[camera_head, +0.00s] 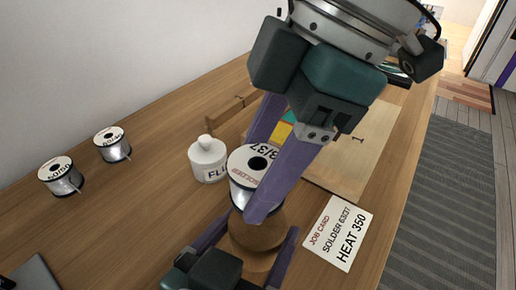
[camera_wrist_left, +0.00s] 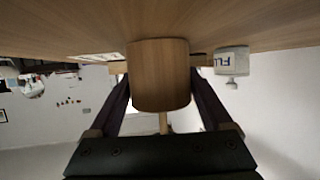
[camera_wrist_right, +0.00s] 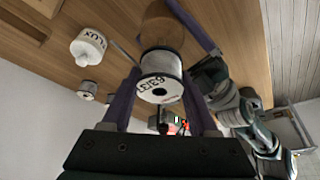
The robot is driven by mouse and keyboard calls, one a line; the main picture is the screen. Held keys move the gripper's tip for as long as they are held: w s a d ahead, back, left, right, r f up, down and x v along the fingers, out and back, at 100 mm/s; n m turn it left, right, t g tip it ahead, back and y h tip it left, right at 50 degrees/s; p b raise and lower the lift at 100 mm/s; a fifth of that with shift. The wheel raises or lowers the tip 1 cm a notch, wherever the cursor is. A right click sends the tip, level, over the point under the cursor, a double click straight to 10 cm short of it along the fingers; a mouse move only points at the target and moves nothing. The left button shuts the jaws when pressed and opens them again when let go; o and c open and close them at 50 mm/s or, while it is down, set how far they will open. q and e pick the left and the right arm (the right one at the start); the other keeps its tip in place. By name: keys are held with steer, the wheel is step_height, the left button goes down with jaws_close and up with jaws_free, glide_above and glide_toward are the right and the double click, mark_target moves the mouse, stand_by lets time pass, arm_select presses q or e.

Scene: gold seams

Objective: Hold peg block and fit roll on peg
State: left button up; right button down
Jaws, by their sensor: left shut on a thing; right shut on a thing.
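The solder roll (camera_head: 241,188), labelled 63/37, has a white top face with a dark centre hole. My right gripper (camera_head: 257,178) is shut on it from above; it also shows in the right wrist view (camera_wrist_right: 161,87). The round wooden peg block (camera_head: 258,233) stands on the table just below the roll in the head view. My left gripper (camera_head: 252,243) is shut on the block, a finger on each side. In the left wrist view, the block (camera_wrist_left: 160,78) carries a thin peg (camera_wrist_left: 163,123). The roll does not show around that peg there. The head view hides the peg.
Two more rolls, (camera_head: 62,177) and (camera_head: 113,145), stand at the left. A white lidded flux jar (camera_head: 208,163) stands close beside the held roll. A job card (camera_head: 338,232) reading solder 63/37, heat 350, lies to the right. A wooden board (camera_head: 350,150) lies behind.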

steer(key=shift+f, duration=2.55)
stand_by(1.3)
jaws_free()
stand_by(0.3)
steer(key=shift+r, duration=3.5)
arm_select(q)
steer(key=o, duration=1.4)
steer(key=shift+c, duration=0.2)
